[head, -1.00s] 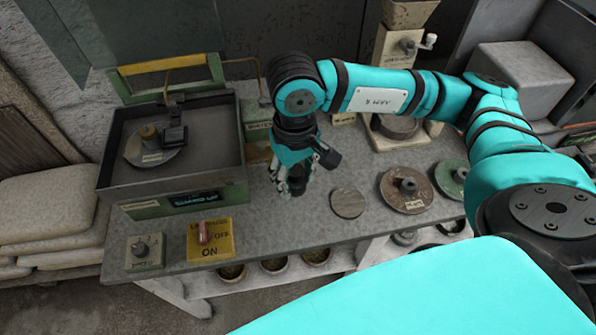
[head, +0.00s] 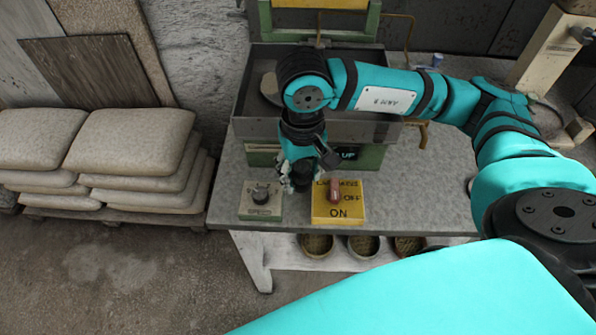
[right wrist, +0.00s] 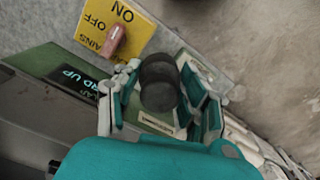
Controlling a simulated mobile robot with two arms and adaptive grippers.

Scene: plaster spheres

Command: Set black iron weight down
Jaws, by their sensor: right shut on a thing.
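The black iron weight (right wrist: 158,82) is a dark, rounded cylinder between the fingers of my right gripper in the right wrist view. My right gripper (head: 301,182) is shut on it. In the head view the gripper points down at the front of the machine, above the gap between the speed dial box (head: 261,210) and the yellow switch plate (head: 352,207). The weight is mostly hidden by the fingers in the head view. I cannot tell how high it is above the bench (head: 430,195). My left gripper is not in view.
The switch plate's red lever (right wrist: 114,38) stands close beside the weight in the right wrist view. The machine's tray (head: 375,130) is behind the gripper. Stacked sacks (head: 130,150) stand left of the bench. The bench top to the right of the switch is clear.

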